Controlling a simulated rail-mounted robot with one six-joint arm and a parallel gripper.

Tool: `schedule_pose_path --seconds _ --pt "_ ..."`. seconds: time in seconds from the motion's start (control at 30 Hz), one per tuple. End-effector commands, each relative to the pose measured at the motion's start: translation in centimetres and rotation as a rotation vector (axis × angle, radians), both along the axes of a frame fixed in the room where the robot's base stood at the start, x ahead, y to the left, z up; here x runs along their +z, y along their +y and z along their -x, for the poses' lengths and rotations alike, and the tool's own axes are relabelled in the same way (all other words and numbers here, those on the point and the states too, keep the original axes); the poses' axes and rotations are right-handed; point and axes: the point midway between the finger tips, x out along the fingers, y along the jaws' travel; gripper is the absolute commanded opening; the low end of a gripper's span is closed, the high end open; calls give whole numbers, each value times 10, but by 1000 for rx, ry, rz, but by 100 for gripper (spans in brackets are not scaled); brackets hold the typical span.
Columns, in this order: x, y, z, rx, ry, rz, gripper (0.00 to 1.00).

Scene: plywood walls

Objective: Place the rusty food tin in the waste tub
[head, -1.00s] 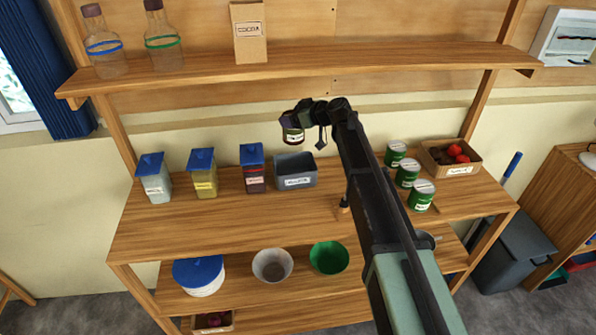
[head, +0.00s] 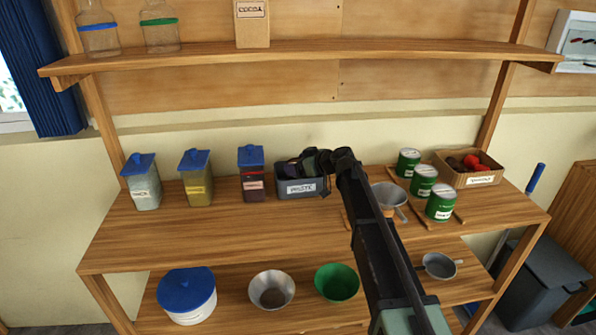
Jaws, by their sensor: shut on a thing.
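The waste tub (head: 302,189) is a grey open box with a white label reading WASTE. It stands on the worktop, right of the jar with dark contents. My gripper (head: 308,166) is at the tub's mouth, with its dark fingers low over or inside the opening. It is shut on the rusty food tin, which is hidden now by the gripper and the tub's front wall. I cannot tell whether the tin touches the tub's floor.
Blue-lidded jars (head: 198,180) stand left of the tub. Green tins (head: 424,180) and a cardboard box of red and dark items (head: 468,178) stand right. A strainer (head: 388,197) is beside my arm. The front left worktop is clear. A shelf (head: 300,54) runs above.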

Motion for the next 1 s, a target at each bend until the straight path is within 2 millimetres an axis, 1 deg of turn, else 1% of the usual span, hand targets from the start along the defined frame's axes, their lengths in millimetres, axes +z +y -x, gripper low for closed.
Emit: schedule_pose_path --seconds 0.07,0.2,0.23,0.33,0.37,0.57,0.63,0.67,0.77,1.0 --pt "2 0 0 0 0 -1 39" --pt "-4 0 0 0 0 -1 39" --pt "-2 0 0 0 0 0 82" --pt "-2 0 0 0 0 0 97" --pt "-2 0 0 0 0 0 100" --pt "-1 0 0 0 0 0 100" --pt "5 0 0 0 0 0 100" --pt "6 -3 2 -1 0 0 100" --pt "14 -18 12 -1 0 0 100" --pt "40 -70 41 -2 0 0 100"
